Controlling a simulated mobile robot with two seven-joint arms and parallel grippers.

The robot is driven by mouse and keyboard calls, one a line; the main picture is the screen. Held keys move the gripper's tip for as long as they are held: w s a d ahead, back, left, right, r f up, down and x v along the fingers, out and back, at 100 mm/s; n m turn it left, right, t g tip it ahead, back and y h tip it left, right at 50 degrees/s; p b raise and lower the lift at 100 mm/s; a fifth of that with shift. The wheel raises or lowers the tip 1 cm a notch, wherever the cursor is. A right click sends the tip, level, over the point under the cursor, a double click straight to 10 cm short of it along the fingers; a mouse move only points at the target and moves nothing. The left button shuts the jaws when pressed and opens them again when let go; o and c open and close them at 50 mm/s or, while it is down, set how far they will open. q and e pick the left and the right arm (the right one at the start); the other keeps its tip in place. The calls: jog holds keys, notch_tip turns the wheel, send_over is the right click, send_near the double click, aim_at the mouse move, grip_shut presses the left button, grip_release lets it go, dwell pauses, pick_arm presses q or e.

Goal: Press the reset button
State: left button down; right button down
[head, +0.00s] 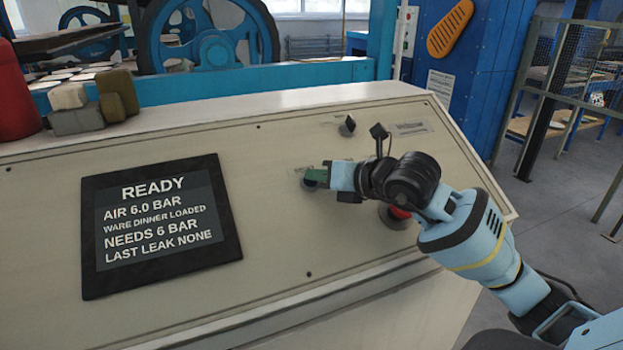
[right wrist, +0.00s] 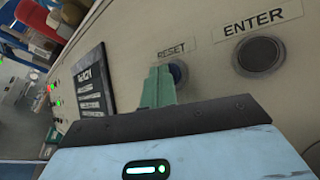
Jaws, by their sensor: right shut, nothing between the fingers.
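The reset button (right wrist: 178,73) is a small dark blue round button under a RESET label (right wrist: 171,51) in the right wrist view. In the head view it shows as a dark disc (head: 309,185) on the sloping panel, partly covered by my right gripper (head: 317,175). My right gripper's green fingers (right wrist: 158,86) are shut and empty. Their tips are at the button and overlap its left edge in the right wrist view. I cannot tell whether they touch it. My left gripper is not in view.
A dark ENTER button (right wrist: 259,54) sits right of reset in the right wrist view. On the panel (head: 270,135), a red button (head: 399,212) lies behind my right wrist, and a black knob (head: 347,126) stands farther up. The screen (head: 160,225) reads READY.

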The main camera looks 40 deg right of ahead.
dwell(0.4)
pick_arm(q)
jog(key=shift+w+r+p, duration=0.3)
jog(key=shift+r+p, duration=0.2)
pick_arm(e)
jog(key=shift+s+a+r, duration=0.15)
jog(key=shift+s+r, duration=0.25)
jog(key=shift+r, duration=0.3)
